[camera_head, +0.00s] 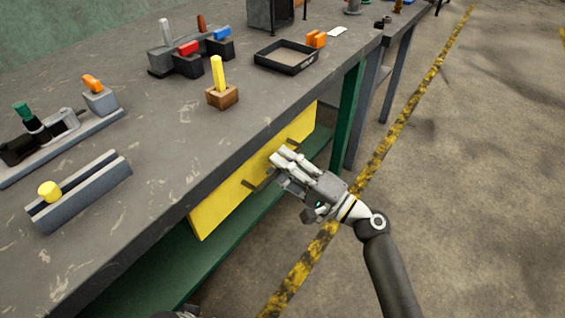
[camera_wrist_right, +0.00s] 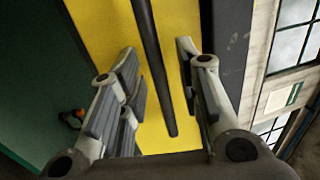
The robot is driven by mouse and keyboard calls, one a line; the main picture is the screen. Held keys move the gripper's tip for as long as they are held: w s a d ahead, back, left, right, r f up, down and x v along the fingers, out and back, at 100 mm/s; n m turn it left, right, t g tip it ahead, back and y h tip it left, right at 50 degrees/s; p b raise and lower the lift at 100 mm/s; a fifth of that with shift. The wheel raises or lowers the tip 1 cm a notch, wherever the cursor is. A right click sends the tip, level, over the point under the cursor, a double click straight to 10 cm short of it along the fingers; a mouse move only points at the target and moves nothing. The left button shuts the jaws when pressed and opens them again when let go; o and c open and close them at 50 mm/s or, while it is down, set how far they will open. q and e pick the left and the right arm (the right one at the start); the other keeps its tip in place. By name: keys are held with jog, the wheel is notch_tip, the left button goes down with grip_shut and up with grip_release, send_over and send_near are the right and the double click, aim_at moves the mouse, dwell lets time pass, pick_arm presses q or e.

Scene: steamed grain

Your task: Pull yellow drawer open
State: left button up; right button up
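The yellow drawer front (camera_head: 212,212) sits under the table edge and looks closed, level with the edge. It also fills the middle of the right wrist view (camera_wrist_right: 100,22). Its dark bar handle (camera_wrist_right: 150,50) runs between the two fingers of my right gripper in the wrist view. In the head view one end of the handle (camera_head: 250,184) shows beside the fingers, with its middle hidden. My right gripper (camera_head: 279,158) is open at the drawer front, fingers apart on either side of the handle; contact cannot be told. Only a sliver at the bottom edge may be my left gripper.
The grey tabletop (camera_head: 140,190) holds a wooden block with a yellow peg (camera_head: 222,97), a black tray (camera_head: 286,67) and several fixtures. A green table leg (camera_head: 348,118) and green lower shelf (camera_head: 165,270) are close by. The floor (camera_head: 480,200) to the right is clear.

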jog(key=shift+w+a, duration=0.1)
jog(key=shift+a, duration=0.05)
jog(key=shift+c, duration=0.4)
grip_shut()
